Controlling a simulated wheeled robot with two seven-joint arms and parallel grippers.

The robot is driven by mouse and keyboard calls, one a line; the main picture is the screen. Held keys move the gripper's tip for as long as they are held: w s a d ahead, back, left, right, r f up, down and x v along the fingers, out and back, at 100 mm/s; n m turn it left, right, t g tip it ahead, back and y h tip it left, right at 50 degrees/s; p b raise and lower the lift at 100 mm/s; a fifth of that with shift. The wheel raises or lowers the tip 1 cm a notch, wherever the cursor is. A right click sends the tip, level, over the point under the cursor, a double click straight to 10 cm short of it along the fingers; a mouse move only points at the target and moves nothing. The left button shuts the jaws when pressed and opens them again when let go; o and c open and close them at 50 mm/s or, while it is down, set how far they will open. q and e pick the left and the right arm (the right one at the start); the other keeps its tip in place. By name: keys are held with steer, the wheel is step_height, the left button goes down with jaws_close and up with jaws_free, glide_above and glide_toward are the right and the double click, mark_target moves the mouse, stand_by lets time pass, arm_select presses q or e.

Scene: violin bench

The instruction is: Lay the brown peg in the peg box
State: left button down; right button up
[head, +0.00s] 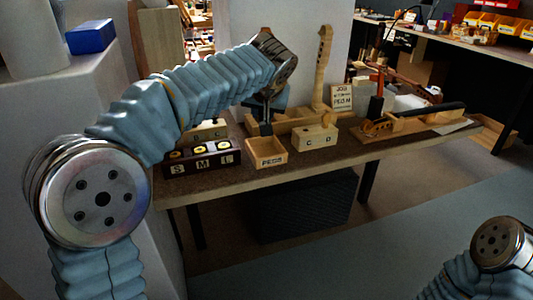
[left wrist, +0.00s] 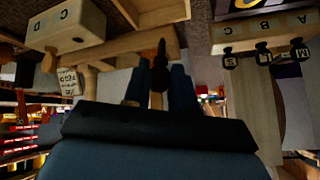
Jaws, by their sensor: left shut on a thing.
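My left gripper (head: 266,126) hangs fingers down just above and behind the peg box (head: 268,161), a small open wooden box with a label on its front. In the left wrist view the gripper (left wrist: 160,82) is shut on the brown peg (left wrist: 161,52), a dark slim piece that sticks out past the fingertips. In the head view the peg is too small and dark to tell from the fingers. The peg box also shows at the top of the left wrist view (left wrist: 162,12). My right gripper is out of view; only part of its arm shows at bottom right.
A wooden block marked C and D (head: 315,138) stands right of the box. A dark tray marked S, M, L (head: 200,166) stands left. Behind are an upright violin neck (head: 322,70) and a job card (head: 341,99). A wooden fixture (head: 405,123) lies farther right.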

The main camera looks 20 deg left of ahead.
arm_select(q)
steer(key=shift+f+b, duration=2.45)
steer(key=shift+f, duration=0.3)
stand_by(1.1)
steer(key=c, duration=0.8)
jaws_free()
